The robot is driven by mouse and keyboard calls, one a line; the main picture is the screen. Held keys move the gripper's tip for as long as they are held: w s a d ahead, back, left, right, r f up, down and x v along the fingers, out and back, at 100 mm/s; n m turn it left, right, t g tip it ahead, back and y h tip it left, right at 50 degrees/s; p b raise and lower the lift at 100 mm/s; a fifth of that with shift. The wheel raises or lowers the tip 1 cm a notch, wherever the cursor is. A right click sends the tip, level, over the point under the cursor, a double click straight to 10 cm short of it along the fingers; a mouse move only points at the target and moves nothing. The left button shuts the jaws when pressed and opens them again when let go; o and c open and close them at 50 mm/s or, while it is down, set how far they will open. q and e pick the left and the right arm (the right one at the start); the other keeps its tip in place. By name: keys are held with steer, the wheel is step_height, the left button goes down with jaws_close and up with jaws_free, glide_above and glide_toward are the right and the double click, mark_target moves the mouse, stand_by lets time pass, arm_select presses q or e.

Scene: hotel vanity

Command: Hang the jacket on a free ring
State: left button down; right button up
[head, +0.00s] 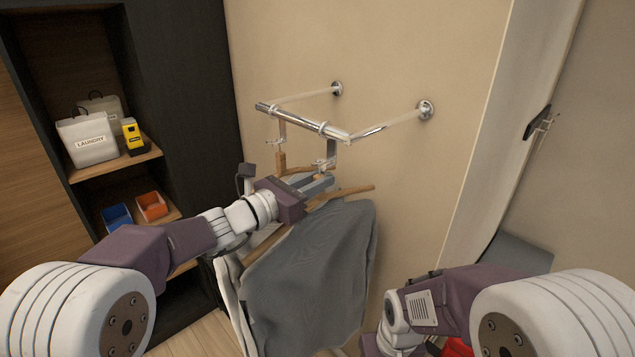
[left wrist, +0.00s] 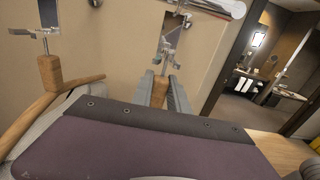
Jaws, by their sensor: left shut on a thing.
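The grey jacket (head: 312,275) hangs below the rail on a wooden hanger (head: 345,193). My left gripper (head: 322,187) is shut on the hanger's wooden neck, which shows between the two fingers in the left wrist view (left wrist: 160,92). The neck's metal top is right at a ring fitting (head: 327,150) on the chrome rail (head: 300,120); I cannot tell whether it is engaged. Another ring fitting (head: 279,130) to the left carries a second wooden hanger (head: 280,160), also seen in the left wrist view (left wrist: 50,72). My right gripper's fingers are not visible.
The rail stands out from the beige wall on two arms. A dark shelf unit at left holds laundry containers (head: 88,140), a yellow item (head: 132,136), a blue bin (head: 117,217) and an orange bin (head: 151,206). A dark wall hook (head: 538,122) is at right.

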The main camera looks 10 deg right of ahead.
arm_select(q)
steer(key=shift+x, duration=1.15)
steer(key=shift+b, duration=0.4)
stand_by(0.6)
steer(key=shift+f+b, duration=0.45)
steer(key=shift+b, duration=0.25)
stand_by(0.5)
